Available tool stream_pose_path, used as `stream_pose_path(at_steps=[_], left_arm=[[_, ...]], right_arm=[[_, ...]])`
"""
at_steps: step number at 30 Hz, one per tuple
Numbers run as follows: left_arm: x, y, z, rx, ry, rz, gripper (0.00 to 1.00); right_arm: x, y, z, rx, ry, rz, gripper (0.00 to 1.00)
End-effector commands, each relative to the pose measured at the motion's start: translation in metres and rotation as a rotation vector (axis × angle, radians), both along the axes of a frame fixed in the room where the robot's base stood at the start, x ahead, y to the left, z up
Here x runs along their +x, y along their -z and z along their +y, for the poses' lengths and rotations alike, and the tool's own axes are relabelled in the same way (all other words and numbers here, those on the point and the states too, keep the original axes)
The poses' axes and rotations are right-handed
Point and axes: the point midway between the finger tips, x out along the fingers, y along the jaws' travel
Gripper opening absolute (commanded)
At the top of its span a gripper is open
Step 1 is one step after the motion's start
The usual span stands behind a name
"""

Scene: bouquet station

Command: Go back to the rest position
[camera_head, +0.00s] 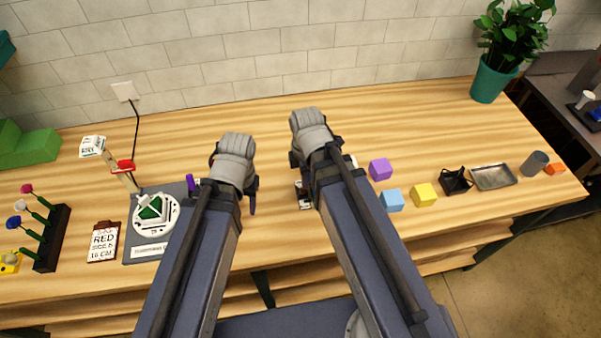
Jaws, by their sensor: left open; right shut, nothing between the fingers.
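My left gripper (233,182) hangs over the middle-left of the wooden table, just right of a grey station board (134,246). It is open, with a dark finger showing at its right side; I see nothing held. My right gripper (304,190) is over the middle of the table, shut and empty, partly hidden by its own arm. Both of my arms reach forward from the bottom of the head view, side by side and apart. How high the grippers are above the table is hard to tell.
A flower rack (52,240), an order card (104,241) and a round white fixture (154,215) are at left. Purple (380,169), blue (391,201) and yellow (424,195) cubes lie right of my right arm. A metal tray (494,177) and grey cup (535,163) stand farther right.

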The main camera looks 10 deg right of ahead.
Motion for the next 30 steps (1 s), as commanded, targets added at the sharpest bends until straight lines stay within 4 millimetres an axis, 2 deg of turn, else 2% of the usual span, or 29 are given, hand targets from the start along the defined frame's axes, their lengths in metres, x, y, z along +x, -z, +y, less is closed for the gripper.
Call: stream_pose_path(at_steps=[11,14,17,30], left_arm=[[0.0,0.001,0.0,0.0,0.003,0.0,0.5],[0.0,0.004,0.0,0.0,0.003,0.0,0.5],[0.0,0.009,0.0,0.0,0.002,0.0,0.5],[0.0,0.033,0.0,0.0,0.001,0.0,0.5]], right_arm=[[0.002,0.001,0.0,-0.001,0.002,-0.001,0.0],[-0.001,0.004,0.003,-0.005,0.049,0.001,0.0],[-0.007,0.009,0.01,-0.015,0.172,0.004,0.0],[-0.041,0.032,0.046,-0.092,0.98,-0.022,0.0]])
